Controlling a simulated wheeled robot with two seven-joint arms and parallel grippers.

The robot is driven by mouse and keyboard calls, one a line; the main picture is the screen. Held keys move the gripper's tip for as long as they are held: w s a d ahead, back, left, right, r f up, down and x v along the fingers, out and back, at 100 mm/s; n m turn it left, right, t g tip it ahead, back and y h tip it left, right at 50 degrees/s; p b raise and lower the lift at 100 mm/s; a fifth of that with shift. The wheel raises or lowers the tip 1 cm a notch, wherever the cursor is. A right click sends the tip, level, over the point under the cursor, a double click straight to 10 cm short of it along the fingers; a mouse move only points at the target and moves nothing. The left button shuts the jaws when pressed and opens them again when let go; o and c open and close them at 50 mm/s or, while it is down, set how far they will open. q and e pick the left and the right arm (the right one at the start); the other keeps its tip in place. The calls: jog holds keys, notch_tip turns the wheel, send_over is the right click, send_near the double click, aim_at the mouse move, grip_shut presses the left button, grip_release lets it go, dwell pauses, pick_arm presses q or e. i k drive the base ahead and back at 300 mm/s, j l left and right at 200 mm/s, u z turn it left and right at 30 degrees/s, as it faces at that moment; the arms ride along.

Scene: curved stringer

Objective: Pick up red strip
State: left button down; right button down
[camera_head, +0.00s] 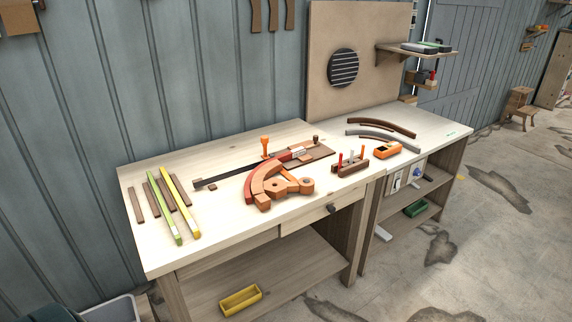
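A red curved strip (259,174) lies on the wooden workbench (225,220), along the outer back side of an orange-brown curved form (268,180). It bends from the front left up toward the back right, and its right end is near a dark brown block (312,154). It looks to be touching the form, but I cannot tell whether it is clamped. Neither of my grippers is in view.
A green strip (165,208), a yellow strip (180,203) and several brown strips lie at the bench's left. A long dark bar (222,177) reaches toward the form. An orange clamp handle (265,146) stands behind. A tool holder (351,165) is right.

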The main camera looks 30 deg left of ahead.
aim_at(284, 157)
jog(key=i+u, duration=0.2)
jog(key=i, duration=0.25)
jog(key=i+u, duration=0.2)
jog(key=i, duration=0.25)
jog(key=i+l+u, duration=0.2)
jog(key=i, duration=0.25)
jog(key=i+l+u, duration=0.2)
jog(key=i, duration=0.25)
jog(key=i+l+u, duration=0.2)
jog(key=i, duration=0.25)
